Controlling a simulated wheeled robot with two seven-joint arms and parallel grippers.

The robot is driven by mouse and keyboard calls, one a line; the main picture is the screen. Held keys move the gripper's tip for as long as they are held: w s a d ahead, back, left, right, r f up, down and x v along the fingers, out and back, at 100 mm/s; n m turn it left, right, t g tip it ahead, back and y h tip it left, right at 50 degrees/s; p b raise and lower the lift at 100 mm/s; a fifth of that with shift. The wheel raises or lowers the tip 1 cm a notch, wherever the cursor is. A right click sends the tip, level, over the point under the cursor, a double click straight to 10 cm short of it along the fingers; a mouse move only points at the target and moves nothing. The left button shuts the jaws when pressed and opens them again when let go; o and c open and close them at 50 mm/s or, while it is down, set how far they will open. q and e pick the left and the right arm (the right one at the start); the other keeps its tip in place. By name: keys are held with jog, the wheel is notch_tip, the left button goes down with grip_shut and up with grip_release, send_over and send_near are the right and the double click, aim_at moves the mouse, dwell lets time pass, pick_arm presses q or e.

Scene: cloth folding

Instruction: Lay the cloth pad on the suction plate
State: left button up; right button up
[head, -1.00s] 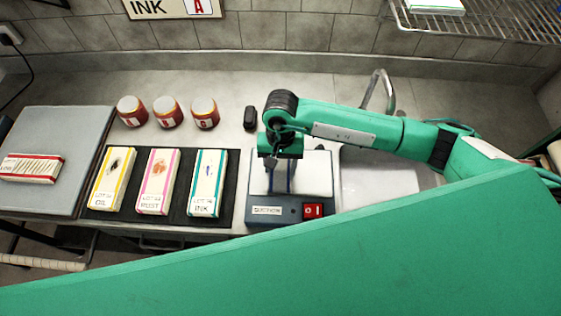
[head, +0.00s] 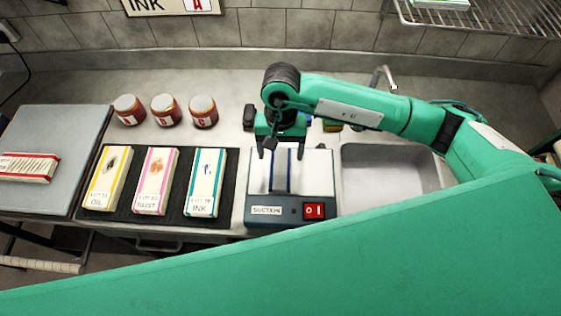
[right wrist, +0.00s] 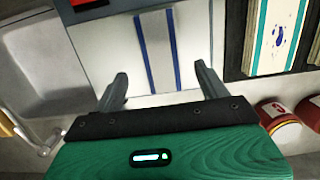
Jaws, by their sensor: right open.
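The cloth pad (head: 281,172), white with blue edge stripes, lies flat on the pale top of the suction plate (head: 316,180). In the right wrist view the pad (right wrist: 158,50) lies lengthwise across the plate (right wrist: 105,50). My right gripper (head: 285,150) is open and empty at the plate's back edge, above it. In the right wrist view its fingers (right wrist: 161,80) are spread to either side of the pad's near end, apart from it. The pad's far end in the head view is partly hidden by the gripper. My left gripper is not in view.
A red switch (head: 314,211) is on the plate's front. Stained cloths marked oil (head: 107,180), rust (head: 156,182) and ink (head: 205,184) lie on a dark mat at left. Several jars (head: 165,110) stand behind. A sink (head: 390,167) is at right.

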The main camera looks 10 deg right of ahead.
aim_at(280, 161)
notch_tip(280, 161, up, 7)
jog(key=w+b, duration=0.1)
jog(key=b, duration=0.1)
jog(key=shift+d, duration=0.15)
jog(key=shift+f, duration=0.1)
dwell(0.4)
